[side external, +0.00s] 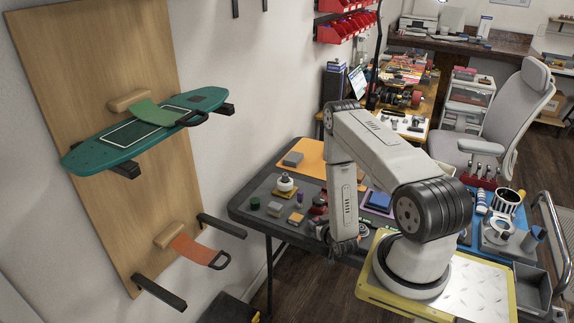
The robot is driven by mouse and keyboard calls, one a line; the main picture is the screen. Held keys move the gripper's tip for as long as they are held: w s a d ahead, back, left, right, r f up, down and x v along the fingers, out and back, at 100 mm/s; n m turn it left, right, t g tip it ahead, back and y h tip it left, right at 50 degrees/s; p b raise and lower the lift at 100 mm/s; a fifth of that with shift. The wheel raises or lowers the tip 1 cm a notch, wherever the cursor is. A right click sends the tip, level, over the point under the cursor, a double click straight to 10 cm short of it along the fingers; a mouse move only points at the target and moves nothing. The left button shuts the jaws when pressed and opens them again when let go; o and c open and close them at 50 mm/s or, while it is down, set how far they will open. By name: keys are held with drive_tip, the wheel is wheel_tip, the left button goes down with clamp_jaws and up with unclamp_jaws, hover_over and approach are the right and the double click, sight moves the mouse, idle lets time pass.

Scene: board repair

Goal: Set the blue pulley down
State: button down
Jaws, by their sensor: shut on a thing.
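My gripper (345,246) points down at the table's (243,208) near edge, in the middle of the side external view. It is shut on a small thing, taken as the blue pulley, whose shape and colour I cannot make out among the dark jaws. I cannot tell if it touches the table. A blue square block (378,200) lies on a purple mat to the right, behind my arm. A teal skateboard deck (150,128) rests on wall brackets at the left.
Small blocks (296,218) and a white round part on a yellow base (286,184) stand left of my gripper. An orange mat (313,158) lies behind. A blue tray with metal parts (499,233) is at the right. The dark table's left corner is mostly clear.

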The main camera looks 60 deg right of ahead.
drive_tip(key=shift+f, duration=0.2)
drive_tip(key=shift+c, duration=0.7)
unclamp_jaws()
drive_tip(key=shift+v, duration=3.95)
drive_tip(key=shift+w, duration=0.1)
